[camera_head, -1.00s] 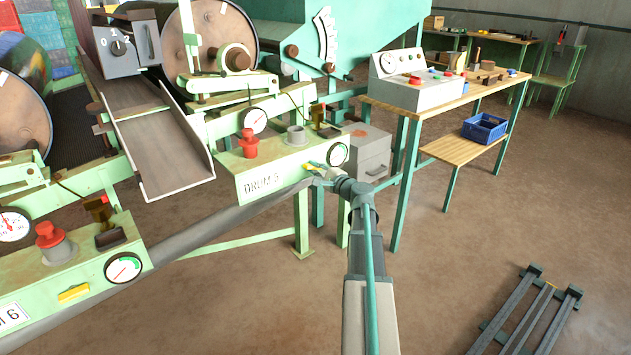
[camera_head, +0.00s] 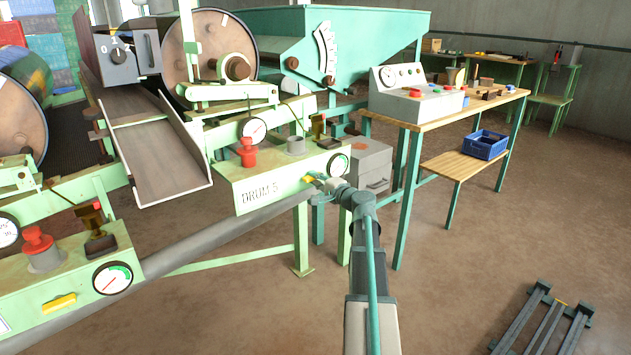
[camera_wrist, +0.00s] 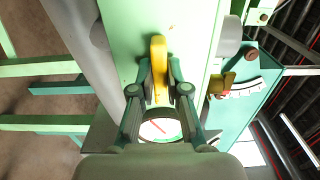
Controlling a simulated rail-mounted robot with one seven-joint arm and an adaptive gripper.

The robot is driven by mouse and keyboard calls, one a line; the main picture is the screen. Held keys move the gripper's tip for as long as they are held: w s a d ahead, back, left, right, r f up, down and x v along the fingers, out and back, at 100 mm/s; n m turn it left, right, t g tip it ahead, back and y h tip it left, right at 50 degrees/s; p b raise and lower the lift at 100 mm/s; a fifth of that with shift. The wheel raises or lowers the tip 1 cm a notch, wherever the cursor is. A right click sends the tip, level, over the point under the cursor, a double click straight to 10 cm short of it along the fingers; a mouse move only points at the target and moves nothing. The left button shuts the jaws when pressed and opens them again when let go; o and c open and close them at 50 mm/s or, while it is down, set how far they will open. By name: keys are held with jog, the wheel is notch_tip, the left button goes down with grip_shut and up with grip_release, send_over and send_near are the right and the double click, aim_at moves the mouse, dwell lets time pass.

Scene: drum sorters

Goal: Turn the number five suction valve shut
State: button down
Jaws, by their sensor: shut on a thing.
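The number five suction valve is a small yellow handle (camera_head: 309,180) on the front of the pale green box labelled DRUM 5 (camera_head: 236,196). My gripper (camera_head: 317,184) reaches the right end of that front face. In the wrist view my gripper (camera_wrist: 159,72) is shut on the yellow handle (camera_wrist: 158,50), with one finger on each side. The handle runs roughly along the length of the box there. A round gauge (camera_head: 338,166) sits on the box beside my gripper. In the wrist view the gauge (camera_wrist: 158,129) shows between the fingers, partly covered, with a red needle.
A grey pipe (camera_head: 215,232) runs under the boxes. Another box at left carries a similar yellow handle (camera_head: 59,303), lying lengthwise, and a gauge (camera_head: 112,278). A workbench (camera_head: 476,105) with a control box (camera_head: 415,98) stands behind at right. The floor to the right is mostly clear.

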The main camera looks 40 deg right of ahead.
jog(key=c, duration=1.2)
grip_release()
jog(key=shift+o, duration=0.2)
jog(key=s, duration=1.2)
